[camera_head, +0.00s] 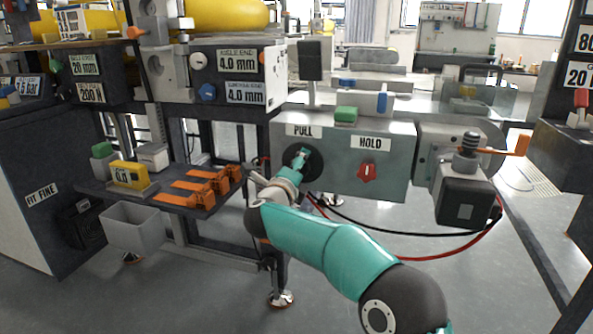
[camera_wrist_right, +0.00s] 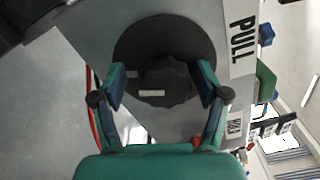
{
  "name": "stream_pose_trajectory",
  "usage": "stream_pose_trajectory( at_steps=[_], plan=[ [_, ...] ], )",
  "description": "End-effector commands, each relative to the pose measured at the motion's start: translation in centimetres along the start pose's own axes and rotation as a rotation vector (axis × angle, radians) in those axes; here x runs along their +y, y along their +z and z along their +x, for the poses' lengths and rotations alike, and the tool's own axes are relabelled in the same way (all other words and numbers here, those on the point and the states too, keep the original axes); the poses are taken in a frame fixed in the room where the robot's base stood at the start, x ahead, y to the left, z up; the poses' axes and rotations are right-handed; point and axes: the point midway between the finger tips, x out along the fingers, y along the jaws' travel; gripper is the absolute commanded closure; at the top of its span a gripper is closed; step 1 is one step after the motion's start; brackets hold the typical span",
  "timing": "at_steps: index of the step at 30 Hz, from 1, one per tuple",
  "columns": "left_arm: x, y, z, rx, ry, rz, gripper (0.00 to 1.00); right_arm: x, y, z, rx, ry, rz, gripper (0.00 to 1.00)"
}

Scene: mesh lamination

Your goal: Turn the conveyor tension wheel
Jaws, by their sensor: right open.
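The black round wheel (camera_head: 316,164) is on the grey front panel under the PULL label. In the right wrist view it shows as a dark disc with a lobed knob (camera_wrist_right: 165,75) at its centre. A small pale mark is on the knob. My right gripper (camera_head: 301,158) is at the wheel and partly hides it in the head view. In the right wrist view the right gripper (camera_wrist_right: 161,86) is open, with one finger on each side of the knob. Visible gaps lie between the fingertips and the knob. My left gripper is in neither view.
A red knob (camera_head: 367,173) sits under the HOLD label, right of the wheel. A green block (camera_head: 346,115) is on the panel's top edge. Black and red cables (camera_head: 400,258) hang below. A shelf with orange clamps (camera_head: 190,194) stands to the left.

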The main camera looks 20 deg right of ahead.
Motion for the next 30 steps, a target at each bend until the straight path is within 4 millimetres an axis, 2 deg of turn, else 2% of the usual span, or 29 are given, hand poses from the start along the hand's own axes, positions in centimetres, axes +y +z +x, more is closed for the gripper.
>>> stream_pose_trajectory(
  at_steps=[4, 8, 22, 30],
  plan=[
    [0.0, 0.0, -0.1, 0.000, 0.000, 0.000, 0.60, -0.1, 0.0, -0.4, 0.000, -0.001, 0.001, 0.26],
    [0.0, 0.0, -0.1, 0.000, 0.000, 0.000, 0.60, -0.2, 0.1, -1.6, 0.000, -0.001, 0.001, 0.26],
    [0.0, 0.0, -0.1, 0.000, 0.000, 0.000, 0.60, 0.1, 0.1, -10.3, -0.002, 0.001, 0.000, 0.26],
    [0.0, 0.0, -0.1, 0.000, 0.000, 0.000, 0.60, 0.2, 0.1, -11.9, -0.001, 0.001, 0.000, 0.26]
  ],
)
